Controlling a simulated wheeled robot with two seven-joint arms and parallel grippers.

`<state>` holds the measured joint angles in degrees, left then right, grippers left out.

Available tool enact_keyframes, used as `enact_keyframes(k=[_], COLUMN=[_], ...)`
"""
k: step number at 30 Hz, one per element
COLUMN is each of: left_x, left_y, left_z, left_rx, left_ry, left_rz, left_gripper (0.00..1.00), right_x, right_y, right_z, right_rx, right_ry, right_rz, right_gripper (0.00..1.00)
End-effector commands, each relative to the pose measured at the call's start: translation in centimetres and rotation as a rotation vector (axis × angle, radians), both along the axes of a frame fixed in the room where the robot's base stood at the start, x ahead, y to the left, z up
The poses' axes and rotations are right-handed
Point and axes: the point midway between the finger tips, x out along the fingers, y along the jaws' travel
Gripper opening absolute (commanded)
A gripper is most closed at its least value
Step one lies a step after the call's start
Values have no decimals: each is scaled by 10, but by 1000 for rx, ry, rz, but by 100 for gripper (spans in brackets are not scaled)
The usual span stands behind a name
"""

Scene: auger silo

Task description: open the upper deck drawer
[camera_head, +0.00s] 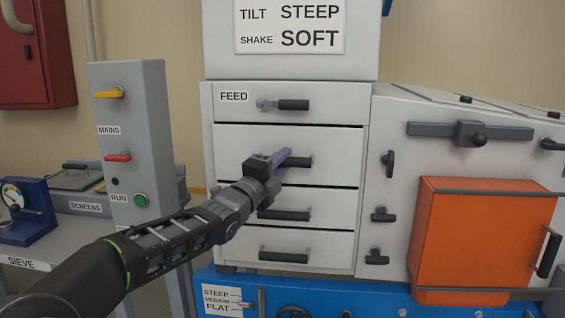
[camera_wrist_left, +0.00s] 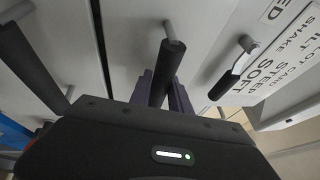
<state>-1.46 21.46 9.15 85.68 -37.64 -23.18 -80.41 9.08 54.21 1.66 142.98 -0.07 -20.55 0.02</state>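The white cabinet has a column of drawer fronts under its top panel marked FEED (camera_head: 233,97). The drawer front just below that panel (camera_head: 235,139) looks flush with the cabinet. Its dark bar handle (camera_head: 302,162) also shows in the left wrist view (camera_wrist_left: 170,60). My left gripper (camera_head: 283,160) is at this handle, with its purple fingers (camera_wrist_left: 180,98) on either side of the bar. I cannot tell whether they press on it. The gripper partly hides the handle and the drawer's middle. My right gripper is not in view.
Two more handled drawers (camera_head: 284,256) lie below, and the FEED handle (camera_head: 293,105) is above. An orange box with a side handle (camera_head: 470,240) juts out at the right. A grey switch post (camera_head: 130,150) stands left of the cabinet, near my left arm.

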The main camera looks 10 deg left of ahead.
Motion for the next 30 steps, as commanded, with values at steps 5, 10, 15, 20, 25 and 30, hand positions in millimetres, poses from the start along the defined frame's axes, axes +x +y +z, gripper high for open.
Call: enact_keyframes(k=[5, 10, 15, 20, 25, 30], left_x=[0, 0, 0, 0, 0, 0], left_y=[0, 0, 0, 0, 0, 0], left_z=[0, 0, 0, -1, -1, -1], left_rx=[0, 0, 0, 0, 0, 1], left_ry=[0, 1, 1, 1, 1, 2], left_rz=[0, 0, 0, 0, 0, 0], left_gripper=[7, 0, 0, 0, 0, 0], right_x=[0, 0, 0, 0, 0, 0], right_y=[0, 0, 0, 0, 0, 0], right_z=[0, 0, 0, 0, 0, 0], right_rx=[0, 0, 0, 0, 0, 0], right_ry=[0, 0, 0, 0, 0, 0], right_rz=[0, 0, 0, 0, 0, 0], right_gripper=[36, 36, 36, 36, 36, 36])
